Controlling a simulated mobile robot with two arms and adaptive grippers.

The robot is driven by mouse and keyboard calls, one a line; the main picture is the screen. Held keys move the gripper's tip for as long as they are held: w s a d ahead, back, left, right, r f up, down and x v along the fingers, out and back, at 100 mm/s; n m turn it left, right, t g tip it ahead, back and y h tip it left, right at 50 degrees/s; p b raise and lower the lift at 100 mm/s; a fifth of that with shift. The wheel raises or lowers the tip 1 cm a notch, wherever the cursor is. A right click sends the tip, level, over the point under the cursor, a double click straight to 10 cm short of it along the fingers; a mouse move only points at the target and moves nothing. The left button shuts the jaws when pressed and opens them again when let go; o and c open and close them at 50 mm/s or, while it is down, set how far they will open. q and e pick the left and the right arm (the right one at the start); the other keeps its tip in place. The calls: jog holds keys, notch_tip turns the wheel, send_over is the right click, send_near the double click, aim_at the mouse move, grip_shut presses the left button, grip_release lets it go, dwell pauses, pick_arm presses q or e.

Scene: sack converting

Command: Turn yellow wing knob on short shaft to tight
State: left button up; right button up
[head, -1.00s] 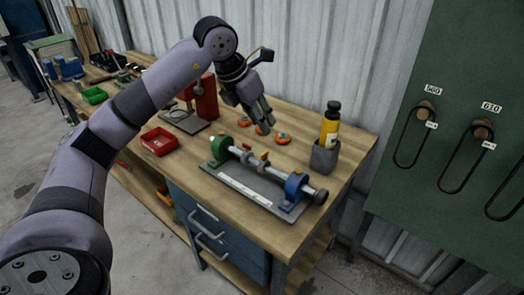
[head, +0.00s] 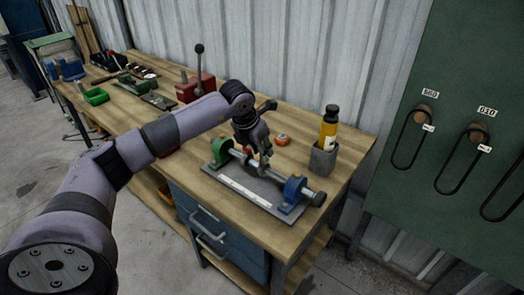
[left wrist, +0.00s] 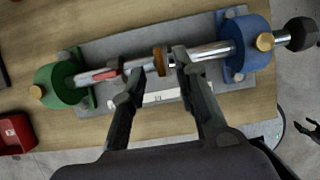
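A shaft (left wrist: 208,51) lies across a grey plate, held by a green block (left wrist: 62,84) at its left end and a blue block (left wrist: 248,46) at its right. An orange-brown part (left wrist: 160,61), perhaps the yellow wing knob, sits on the shaft. A red part (left wrist: 101,75) is further left. My left gripper (head: 261,166) is open over the shaft. In the left wrist view its fingertips (left wrist: 157,60) stand either side of the orange-brown part, with gaps. Contact cannot be told. A dark claw shape (left wrist: 305,131) at the right edge may be my right gripper.
A grey cup (head: 323,158) with a yellow bottle (head: 329,128) stands right of the fixture. An orange ring-like item (head: 282,140) lies behind it. A red lever press (head: 195,87) stands further back. The bench front right is clear.

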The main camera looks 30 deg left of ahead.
pick_arm(q)
jog(key=shift+x, duration=1.1)
jog(key=shift+c, duration=0.6)
grip_shut()
